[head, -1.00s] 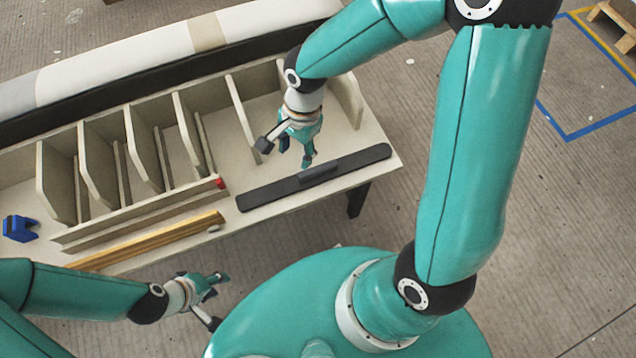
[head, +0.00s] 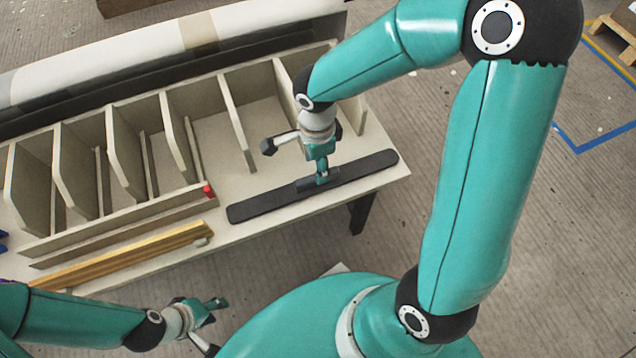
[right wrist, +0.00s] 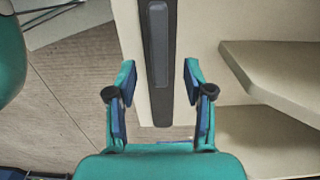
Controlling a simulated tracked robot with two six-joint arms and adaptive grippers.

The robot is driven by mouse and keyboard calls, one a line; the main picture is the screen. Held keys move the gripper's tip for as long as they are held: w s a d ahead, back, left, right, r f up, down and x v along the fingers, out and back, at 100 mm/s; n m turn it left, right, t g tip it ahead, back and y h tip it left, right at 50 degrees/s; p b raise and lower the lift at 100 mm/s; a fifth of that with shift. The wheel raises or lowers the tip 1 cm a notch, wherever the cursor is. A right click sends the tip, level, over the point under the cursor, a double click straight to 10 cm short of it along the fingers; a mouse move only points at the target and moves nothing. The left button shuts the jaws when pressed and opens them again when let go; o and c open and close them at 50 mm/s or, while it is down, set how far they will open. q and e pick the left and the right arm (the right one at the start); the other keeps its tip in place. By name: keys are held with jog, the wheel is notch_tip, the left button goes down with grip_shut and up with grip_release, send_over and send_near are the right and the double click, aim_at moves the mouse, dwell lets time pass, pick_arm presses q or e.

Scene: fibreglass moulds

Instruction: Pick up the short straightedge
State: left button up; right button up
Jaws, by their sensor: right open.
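The short straightedge (head: 362,168) is a black bar with rounded ends and a raised grip along its middle. It lies flat near the front right edge of the bench. My right gripper (head: 322,176) is over the grip, pointing down, and hides part of it. In the right wrist view the straightedge (right wrist: 158,48) runs between the two spread fingers of my right gripper (right wrist: 159,76), with a gap on each side. The gripper is open and empty. My left gripper (head: 214,325) is open and empty in front of the bench, away from the straightedge.
The pale bench (head: 285,212) carries a row of upright dividers (head: 238,122) behind the straightedge. Yellow wooden strips (head: 130,255) lie at its front left. A small red piece (head: 208,191) sits at the rack's corner. A large white roll (head: 130,55) lies behind.

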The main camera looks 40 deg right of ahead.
aim_at(305, 187)
jog(key=shift+a+f+b, duration=0.1)
jog(key=shift+f+b, duration=0.7)
jog(key=shift+f, duration=2.15)
jog(key=shift+c, duration=0.2)
jog(key=shift+r, duration=0.1)
grip_shut()
